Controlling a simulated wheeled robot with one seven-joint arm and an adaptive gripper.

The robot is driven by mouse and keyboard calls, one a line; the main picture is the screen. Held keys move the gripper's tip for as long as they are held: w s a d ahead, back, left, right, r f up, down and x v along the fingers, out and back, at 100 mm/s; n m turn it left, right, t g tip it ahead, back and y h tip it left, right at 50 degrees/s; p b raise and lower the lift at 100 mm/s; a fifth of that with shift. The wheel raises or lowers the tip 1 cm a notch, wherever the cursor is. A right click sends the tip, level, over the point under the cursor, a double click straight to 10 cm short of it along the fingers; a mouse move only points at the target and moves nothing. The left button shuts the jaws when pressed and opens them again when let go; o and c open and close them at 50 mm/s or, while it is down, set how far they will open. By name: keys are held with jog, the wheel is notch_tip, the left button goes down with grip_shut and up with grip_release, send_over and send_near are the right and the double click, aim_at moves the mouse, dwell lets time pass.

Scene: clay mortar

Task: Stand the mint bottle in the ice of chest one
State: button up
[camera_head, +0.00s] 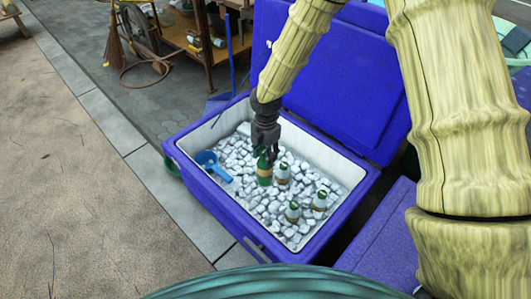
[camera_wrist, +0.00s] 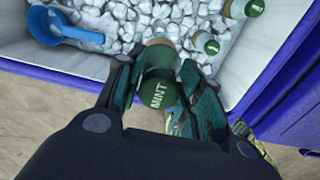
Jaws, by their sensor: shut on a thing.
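The mint bottle (camera_head: 264,172) is green with a tan band. Its green cap, lettered MINT (camera_wrist: 158,95), shows between the fingers in the wrist view. My gripper (camera_head: 266,145) is shut on its top, above the ice. The bottle looks upright; its lower end is at the ice (camera_head: 240,185), and I cannot tell how deep it sits. The blue chest (camera_head: 210,195) stands open with a white inner wall, filled with ice lumps. I see no number on it.
A blue scoop (camera_head: 212,163) lies at the left of the ice. The raised lid (camera_head: 350,90) is behind. Another blue box (camera_head: 385,240) is at right.

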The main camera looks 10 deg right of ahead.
jog(key=shift+f+b, duration=5.6)
jog(key=shift+f, duration=0.15)
notch_tip(320, 180, down, 9)
jog(key=shift+b, duration=0.35)
jog(key=shift+w+d+p, duration=0.1)
jog(key=shift+p, duration=0.4)
jog(key=shift+f, duration=0.55)
jog(key=o, duration=1.6)
jog(key=shift+c, duration=0.2)
jog(key=shift+r, duration=0.2)
notch_tip(320, 180, up, 27)
jog(key=p, duration=2.3)
jog(key=shift+f+p, duration=0.15)
jog(key=shift+p, duration=0.25)
